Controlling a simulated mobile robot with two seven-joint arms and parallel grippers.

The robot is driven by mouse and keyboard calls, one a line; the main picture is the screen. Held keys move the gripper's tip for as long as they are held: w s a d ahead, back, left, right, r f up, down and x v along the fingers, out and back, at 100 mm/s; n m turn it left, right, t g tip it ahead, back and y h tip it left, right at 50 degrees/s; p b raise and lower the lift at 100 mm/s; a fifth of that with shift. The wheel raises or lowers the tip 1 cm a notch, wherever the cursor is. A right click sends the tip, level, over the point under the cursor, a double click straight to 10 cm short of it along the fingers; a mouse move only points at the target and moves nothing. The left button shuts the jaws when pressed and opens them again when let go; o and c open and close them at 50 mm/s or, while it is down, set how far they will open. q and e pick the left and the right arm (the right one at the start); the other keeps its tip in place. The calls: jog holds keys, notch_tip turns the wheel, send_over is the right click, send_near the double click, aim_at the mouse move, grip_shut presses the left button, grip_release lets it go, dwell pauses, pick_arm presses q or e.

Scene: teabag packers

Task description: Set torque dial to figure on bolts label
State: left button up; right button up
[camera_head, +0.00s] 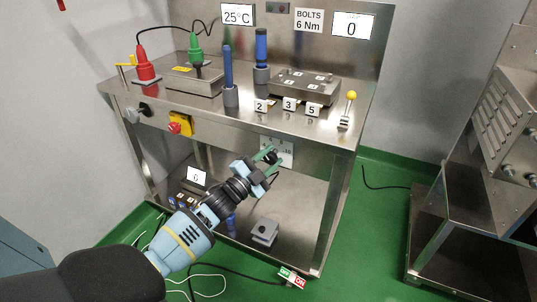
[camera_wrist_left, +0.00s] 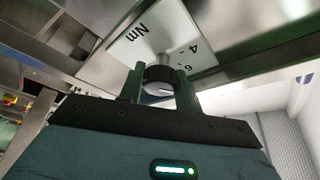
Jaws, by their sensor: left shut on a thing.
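The torque dial (camera_wrist_left: 158,80) is a dark round knob on a white scale plate (camera_wrist_left: 150,40) marked "Nm", with a 4 and a 6 readable in the left wrist view. In the head view the plate (camera_head: 284,150) is on the front of the bench below the top. My left gripper (camera_head: 272,160) is shut on the dial, a finger on either side. A light pointer line shows on the knob's face; the figure it points to cannot be read. The bolts label (camera_head: 309,20) on the back panel reads "BOLTS 6 Nm". My right gripper is not in view.
A display (camera_head: 352,25) beside the label reads 0, and another (camera_head: 237,14) reads 25°C. The bench top (camera_head: 200,100) holds red and green connectors, blue tools, numbered tags and a yellow-tipped lever (camera_head: 350,100). A lower shelf (camera_head: 285,205) holds a grey block (camera_head: 264,232).

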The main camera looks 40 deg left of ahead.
pick_arm(q)
jog(key=shift+m+g+p, duration=0.4)
jog(key=shift+m+p, duration=0.05)
jog(key=shift+m, duration=0.55)
jog(key=shift+h, duration=0.3)
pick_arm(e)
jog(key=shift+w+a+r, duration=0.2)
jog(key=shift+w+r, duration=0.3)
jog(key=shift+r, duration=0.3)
pick_arm(q)
jog(key=shift+m, duration=0.4)
jog(key=shift+f, duration=0.1)
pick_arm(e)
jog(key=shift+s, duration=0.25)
pick_arm(q)
jog(key=o, duration=1)
jog(key=shift+c, duration=0.2)
jog(key=d+p+v, duration=0.1)
jog(key=v, duration=0.6)
jog(key=shift+s+a, duration=0.45)
jog(key=shift+a, duration=0.1)
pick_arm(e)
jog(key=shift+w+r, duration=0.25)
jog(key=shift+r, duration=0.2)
